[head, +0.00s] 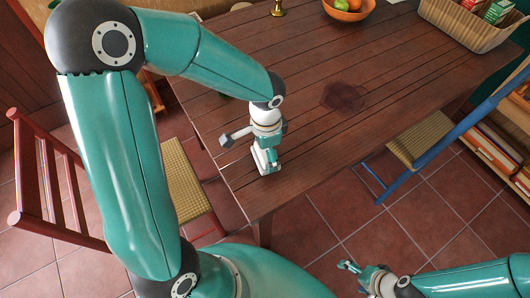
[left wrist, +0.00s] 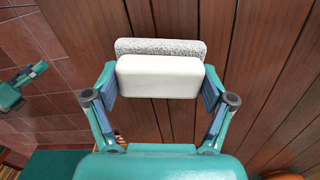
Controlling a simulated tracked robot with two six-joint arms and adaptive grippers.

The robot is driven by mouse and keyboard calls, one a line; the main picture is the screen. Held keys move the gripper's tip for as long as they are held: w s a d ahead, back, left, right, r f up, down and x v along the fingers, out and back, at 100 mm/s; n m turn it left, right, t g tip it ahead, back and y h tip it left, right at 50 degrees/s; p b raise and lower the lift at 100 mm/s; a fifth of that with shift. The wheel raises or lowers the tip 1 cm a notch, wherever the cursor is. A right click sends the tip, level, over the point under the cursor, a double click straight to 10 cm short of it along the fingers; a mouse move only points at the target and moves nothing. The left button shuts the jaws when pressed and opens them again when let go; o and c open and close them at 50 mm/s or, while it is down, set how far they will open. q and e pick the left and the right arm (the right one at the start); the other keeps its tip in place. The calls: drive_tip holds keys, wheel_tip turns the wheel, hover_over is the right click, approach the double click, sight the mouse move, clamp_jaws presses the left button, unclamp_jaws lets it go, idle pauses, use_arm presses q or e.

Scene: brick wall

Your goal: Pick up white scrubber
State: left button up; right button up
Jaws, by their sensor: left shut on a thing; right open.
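The white scrubber (left wrist: 159,77) is a white block with a grey, rough layer along its far side. In the left wrist view it sits between the two fingers of my left gripper (left wrist: 160,95), which is shut on it. In the head view my left gripper (head: 265,160) is over the near left part of the wooden table, and the scrubber is hard to make out there. I cannot tell if the scrubber touches the tabletop. My right gripper (head: 355,274) is open and empty, low in front of the table above the tiled floor.
The wooden table (head: 300,65) has a dark stain (head: 343,97) right of my left gripper. A fruit bowl (head: 347,11) and a wicker basket (head: 458,30) stand at the back. A chair with a woven seat (head: 421,138) is on the right, and a red chair (head: 48,180) on the left.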

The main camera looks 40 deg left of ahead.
use_arm(q)
wheel_tip(320, 180, up, 18)
drive_tip(key=p, duration=0.1)
drive_tip(key=shift+p, duration=0.35)
